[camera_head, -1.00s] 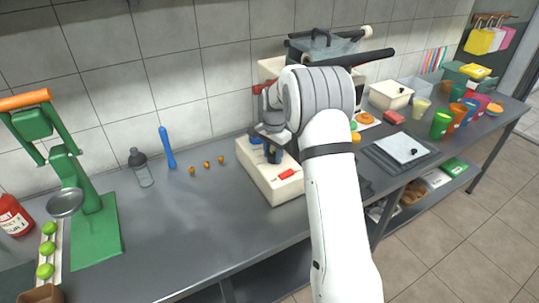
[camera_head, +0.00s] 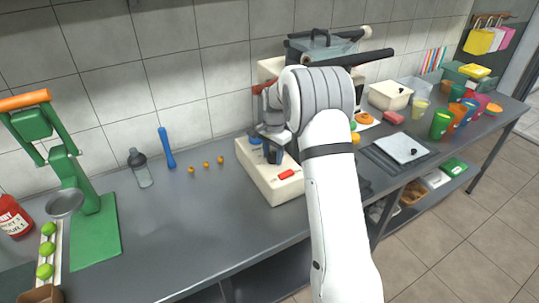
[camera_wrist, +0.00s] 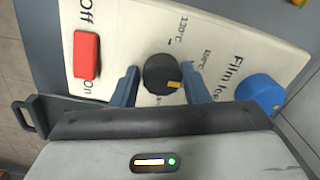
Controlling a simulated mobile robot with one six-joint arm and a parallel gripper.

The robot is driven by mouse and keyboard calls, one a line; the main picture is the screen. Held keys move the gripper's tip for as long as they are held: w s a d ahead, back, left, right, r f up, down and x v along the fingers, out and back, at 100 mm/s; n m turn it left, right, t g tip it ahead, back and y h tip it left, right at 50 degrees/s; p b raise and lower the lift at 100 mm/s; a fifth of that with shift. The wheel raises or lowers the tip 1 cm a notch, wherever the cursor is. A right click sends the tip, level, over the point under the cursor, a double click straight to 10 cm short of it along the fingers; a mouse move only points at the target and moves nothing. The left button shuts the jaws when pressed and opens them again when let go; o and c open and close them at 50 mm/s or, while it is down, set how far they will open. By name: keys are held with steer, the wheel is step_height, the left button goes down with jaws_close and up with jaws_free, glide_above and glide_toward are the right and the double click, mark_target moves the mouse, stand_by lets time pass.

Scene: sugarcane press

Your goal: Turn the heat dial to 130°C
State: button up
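The heat dial (camera_wrist: 163,75) is a round black knob with a yellow pointer mark on the cream press panel (camera_wrist: 120,30). In the wrist view the mark faces the lower right. Temperature labels are printed above and to the right of the knob; one reads about 120 or 130°C, but the print is too small to be sure. My gripper (camera_wrist: 159,80) has its two blue-grey fingers on either side of the knob, with a small gap at the left finger. The right finger is close to the knob; contact is unclear. In the head view my gripper (camera_head: 272,152) is over the panel and hides the dial.
A red On/Off switch (camera_wrist: 87,54) is left of the dial and a blue knob (camera_wrist: 260,93) is right, in the wrist view.

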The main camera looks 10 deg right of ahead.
mark_target(274, 156)
steer(key=shift+o, duration=1.4)
steer(key=shift+d, duration=0.2)
steer(key=shift+o, duration=0.6)
steer(key=shift+a, duration=0.15)
steer(key=shift+r, duration=0.1)
step_height(274, 156, up, 8)
steer(key=p, duration=0.5)
steer(key=shift+s, duration=0.1)
